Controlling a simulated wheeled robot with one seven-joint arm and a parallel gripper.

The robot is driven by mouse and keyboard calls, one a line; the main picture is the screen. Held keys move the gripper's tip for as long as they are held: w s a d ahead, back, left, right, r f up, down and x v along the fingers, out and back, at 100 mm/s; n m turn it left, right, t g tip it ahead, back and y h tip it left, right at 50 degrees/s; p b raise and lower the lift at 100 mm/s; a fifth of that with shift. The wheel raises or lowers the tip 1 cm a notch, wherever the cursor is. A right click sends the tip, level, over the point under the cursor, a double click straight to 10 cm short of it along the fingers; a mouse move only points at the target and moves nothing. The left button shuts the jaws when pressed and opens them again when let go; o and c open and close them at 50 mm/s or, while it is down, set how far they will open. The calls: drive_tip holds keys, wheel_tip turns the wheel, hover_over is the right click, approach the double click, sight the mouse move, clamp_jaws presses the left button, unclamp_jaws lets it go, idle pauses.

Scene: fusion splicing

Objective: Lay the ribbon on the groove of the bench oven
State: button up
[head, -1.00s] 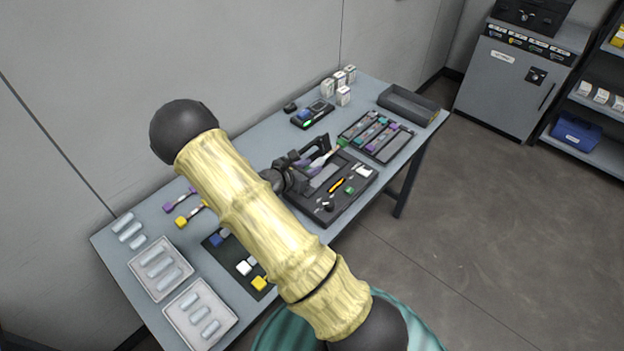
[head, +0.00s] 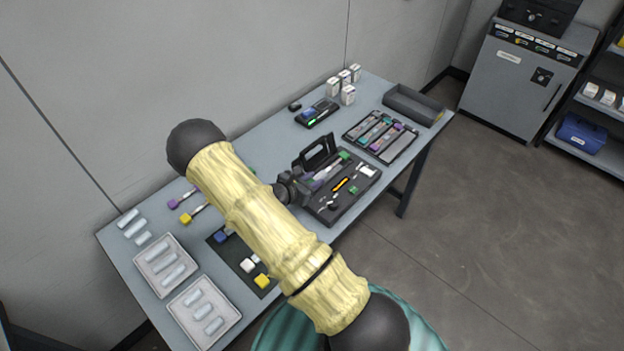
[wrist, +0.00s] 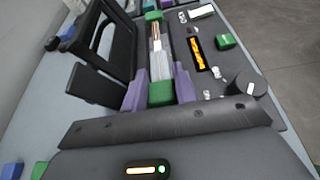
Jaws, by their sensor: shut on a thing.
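The bench oven (head: 325,215) is a dark flat unit on the table with its black lid (head: 318,150) raised; in the wrist view the lid (wrist: 98,52) stands to the left. My gripper (head: 316,184) is at the oven's near left side. In the wrist view its purple fingers (wrist: 160,88) are shut on the green end block of the ribbon (wrist: 156,48). The ribbon runs away from me, lengthwise over the oven beside the lid, to another green block (wrist: 153,15). The groove is hidden beneath it. I cannot tell whether the ribbon touches the oven.
On the oven are an orange display (wrist: 196,52) and a dark knob (wrist: 253,84). A dark rack of coloured pieces (head: 380,137), an empty-looking black bin (head: 415,104) and small white boxes (head: 348,95) lie beyond. Two pale trays (head: 203,312) with tubes are at the near left.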

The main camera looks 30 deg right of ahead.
drive_tip(key=shift+f, duration=0.1)
drive_tip(key=shift+f+b, duration=0.3)
drive_tip(key=shift+b, duration=0.05)
drive_tip(key=shift+f, duration=0.25)
drive_tip(key=o, duration=1)
drive_tip(key=shift+c, duration=0.2)
drive_tip(key=shift+r+p, duration=0.3)
drive_tip(key=shift+r, duration=0.3)
drive_tip(key=shift+a+r, duration=0.2)
drive_tip(key=shift+a, duration=0.1)
drive_tip(key=b+v, duration=0.2)
drive_tip(key=v, duration=0.9)
drive_tip(key=shift+s+a, duration=0.15)
drive_tip(key=shift+a, duration=0.05)
